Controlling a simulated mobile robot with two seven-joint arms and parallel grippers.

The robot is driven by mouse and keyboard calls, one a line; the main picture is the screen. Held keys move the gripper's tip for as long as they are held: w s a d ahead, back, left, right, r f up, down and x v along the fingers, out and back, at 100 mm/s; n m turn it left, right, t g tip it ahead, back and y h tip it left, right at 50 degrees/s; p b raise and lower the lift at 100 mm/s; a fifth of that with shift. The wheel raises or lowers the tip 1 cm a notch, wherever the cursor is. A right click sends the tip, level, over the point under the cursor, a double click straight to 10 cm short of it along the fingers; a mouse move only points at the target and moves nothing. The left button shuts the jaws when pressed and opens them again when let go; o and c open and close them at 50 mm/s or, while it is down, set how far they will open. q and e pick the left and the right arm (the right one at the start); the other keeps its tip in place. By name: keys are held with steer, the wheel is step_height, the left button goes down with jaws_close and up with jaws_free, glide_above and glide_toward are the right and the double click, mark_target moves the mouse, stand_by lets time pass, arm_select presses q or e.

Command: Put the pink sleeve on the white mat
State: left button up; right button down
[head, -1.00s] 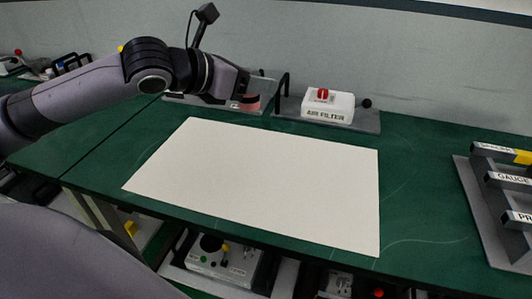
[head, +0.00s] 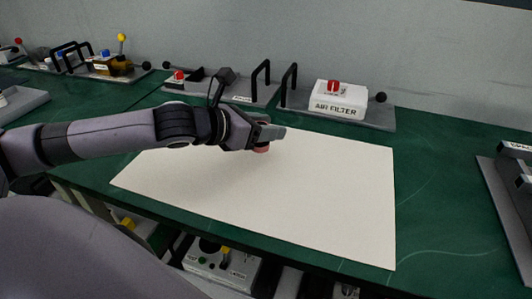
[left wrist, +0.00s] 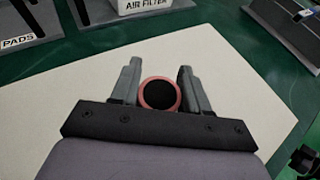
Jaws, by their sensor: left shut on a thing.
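The pink sleeve (head: 261,149) is a short pink ring, held at the fingertips of my left gripper (head: 270,135). In the left wrist view the sleeve (left wrist: 160,95) shows a pink rim around a dark opening, between the two grey fingers of the left gripper (left wrist: 158,88). The white mat (head: 300,205) lies flat on the green bench. The sleeve is over the back part of the mat; I cannot tell whether it touches the mat. The mat (left wrist: 225,75) also shows around the gripper in the left wrist view. My right gripper is not in view.
A white air filter box (head: 338,100) with a red knob stands on a grey tray behind the mat. Another grey tray with black handles (head: 260,80) is to its left. A grey rack (head: 515,190) stands at the right. The mat's front and right parts are clear.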

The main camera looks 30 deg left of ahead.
mark_target(266, 146)
arm_select(q)
steer(key=shift+f+b, duration=0.6)
steer(key=shift+f, duration=1.9)
steer(key=shift+f, duration=0.2)
steer(key=o, duration=1.2)
steer(key=shift+r, duration=0.1)
